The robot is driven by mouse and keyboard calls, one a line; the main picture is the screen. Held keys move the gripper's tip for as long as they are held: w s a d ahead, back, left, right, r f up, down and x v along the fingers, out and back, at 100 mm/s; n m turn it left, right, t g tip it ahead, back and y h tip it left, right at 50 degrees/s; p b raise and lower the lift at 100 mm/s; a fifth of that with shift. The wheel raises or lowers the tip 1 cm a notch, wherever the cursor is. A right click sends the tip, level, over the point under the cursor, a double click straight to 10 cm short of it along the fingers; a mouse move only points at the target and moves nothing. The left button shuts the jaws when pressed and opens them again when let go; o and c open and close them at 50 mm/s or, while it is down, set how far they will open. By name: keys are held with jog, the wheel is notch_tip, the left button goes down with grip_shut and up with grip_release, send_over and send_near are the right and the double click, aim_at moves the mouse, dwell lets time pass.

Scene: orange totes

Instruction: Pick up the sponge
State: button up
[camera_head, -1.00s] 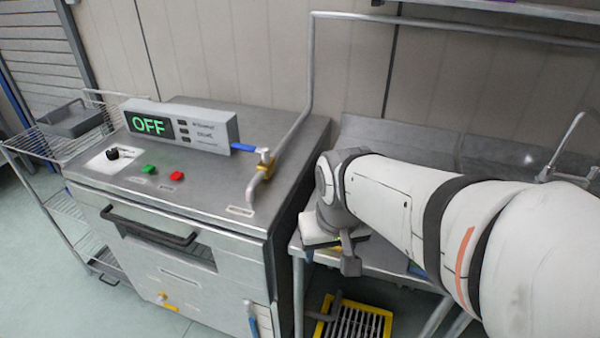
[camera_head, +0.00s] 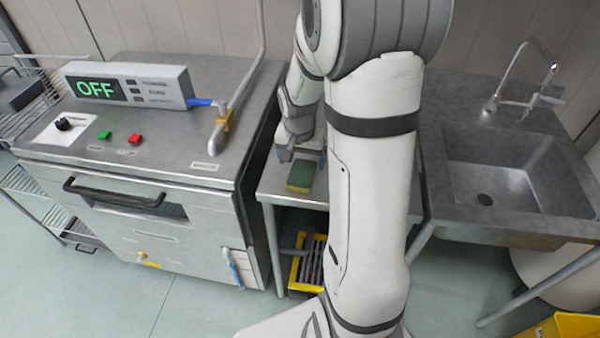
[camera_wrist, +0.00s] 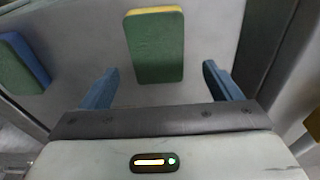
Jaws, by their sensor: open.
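A green sponge with a yellow side (camera_head: 301,176) lies on the metal table in the head view, just in front of my gripper (camera_head: 303,154). In the wrist view this sponge (camera_wrist: 155,50) sits ahead of and between the two blue-lined fingers of my gripper (camera_wrist: 161,82). The fingers are apart, with nothing between their tips. A second green sponge with a blue side (camera_wrist: 22,66) lies to the left in the wrist view, outside the fingers. In the head view I cannot clearly make out this second one.
A grey machine (camera_head: 195,183) with an "OFF" display (camera_head: 128,86) stands left of the metal table (camera_head: 270,183). A sink (camera_head: 515,170) with a tap (camera_head: 520,80) is at the right. A yellow-framed grate (camera_head: 308,262) is below the table.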

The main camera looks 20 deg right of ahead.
aim_at(302, 172)
jog(key=f, duration=0.3)
jog(key=shift+s+f, duration=0.25)
jog(key=shift+f, duration=0.15)
jog(key=shift+w+f, duration=0.1)
jog(key=shift+f, duration=0.35)
jog(key=shift+c, duration=0.6)
jog(key=c, duration=0.9)
jog(key=shift+r, duration=0.1)
jog(key=shift+c, duration=0.2)
notch_tip(302, 172, up, 10)
